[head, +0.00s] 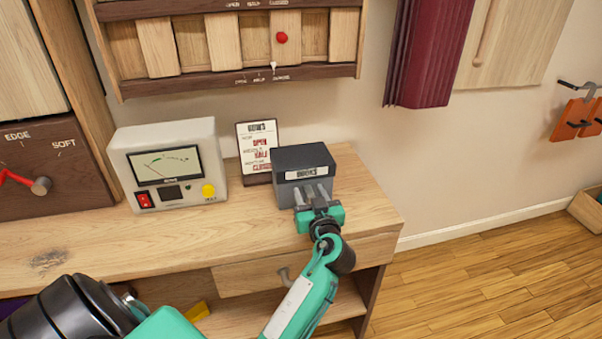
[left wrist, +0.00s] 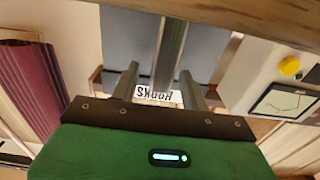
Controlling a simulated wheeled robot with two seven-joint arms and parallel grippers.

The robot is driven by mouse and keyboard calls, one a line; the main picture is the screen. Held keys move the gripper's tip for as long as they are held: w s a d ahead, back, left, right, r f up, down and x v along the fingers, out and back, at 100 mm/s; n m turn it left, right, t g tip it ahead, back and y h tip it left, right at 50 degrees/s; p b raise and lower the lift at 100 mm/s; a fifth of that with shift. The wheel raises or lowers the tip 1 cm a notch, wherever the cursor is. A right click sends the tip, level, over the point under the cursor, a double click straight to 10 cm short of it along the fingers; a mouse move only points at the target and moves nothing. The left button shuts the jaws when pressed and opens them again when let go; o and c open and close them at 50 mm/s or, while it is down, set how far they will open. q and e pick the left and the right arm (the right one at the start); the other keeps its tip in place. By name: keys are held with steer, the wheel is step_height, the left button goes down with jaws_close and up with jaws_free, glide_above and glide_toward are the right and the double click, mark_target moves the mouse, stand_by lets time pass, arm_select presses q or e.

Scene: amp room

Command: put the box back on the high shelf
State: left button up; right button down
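A dark grey box (head: 304,158) with a white label stands on the wooden workbench, near its right end. The label reads HOOKS upside down in the left wrist view (left wrist: 160,96). My left gripper (head: 311,193) is in front of the box's lower front face, its two fingers apart. In the left wrist view the fingers (left wrist: 160,78) stand on either side of a grey bar with gaps beside it. I cannot tell whether the fingers touch the box. My right gripper is not in view. No high shelf can be clearly made out.
A white meter (head: 168,185) stands left of the box, and a small sign (head: 258,150) is just behind it. A slatted wooden panel (head: 224,40) hangs above the bench (head: 110,245). A maroon cloth (head: 428,55) hangs at right. The floor (head: 470,270) at right is clear.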

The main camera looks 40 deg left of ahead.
arm_select(q)
jaws_close()
steer(key=shift+r, duration=0.1)
steer(key=shift+r, duration=0.1)
